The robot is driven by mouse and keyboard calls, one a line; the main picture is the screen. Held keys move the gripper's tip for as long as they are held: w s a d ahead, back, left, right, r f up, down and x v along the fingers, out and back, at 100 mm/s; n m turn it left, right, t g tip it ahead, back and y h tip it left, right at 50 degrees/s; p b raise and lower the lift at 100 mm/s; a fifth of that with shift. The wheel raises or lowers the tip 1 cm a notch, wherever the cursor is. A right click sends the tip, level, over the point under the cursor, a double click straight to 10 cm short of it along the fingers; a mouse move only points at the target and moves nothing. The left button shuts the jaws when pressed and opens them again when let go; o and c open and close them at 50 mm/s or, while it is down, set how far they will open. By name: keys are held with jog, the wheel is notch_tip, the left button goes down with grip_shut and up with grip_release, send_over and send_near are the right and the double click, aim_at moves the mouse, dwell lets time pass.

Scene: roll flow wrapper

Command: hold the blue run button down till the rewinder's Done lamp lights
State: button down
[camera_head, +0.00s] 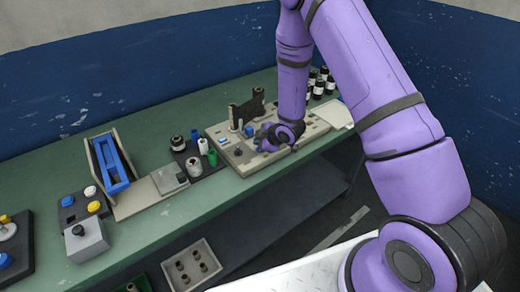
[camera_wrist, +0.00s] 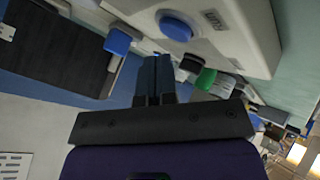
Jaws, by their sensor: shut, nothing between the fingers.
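The blue run button (camera_wrist: 177,27) is a round cap beside a RUN label on the beige rewinder (camera_wrist: 235,40), at the top of the wrist view. My gripper (camera_wrist: 155,60) is shut and empty, its dark fingers together just below the button in that view. A gap shows between fingertips and button; I see no contact. In the head view my gripper (camera_head: 267,146) is low over the front of the rewinder (camera_head: 246,166), and my arm hides part of it. I cannot make out a lit Done lamp in either view.
A dark upright bracket (camera_head: 246,111) stands on the rewinder, with a blue knob (camera_head: 248,131) near it. Left of it, several small rolls stand by a dark tray (camera_head: 180,145). A blue-topped unit (camera_head: 112,168) and a grey button box (camera_head: 88,240) are further left.

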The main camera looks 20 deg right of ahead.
jog(key=shift+f, duration=0.15)
dwell(0.5)
jog(key=shift+f, duration=0.25)
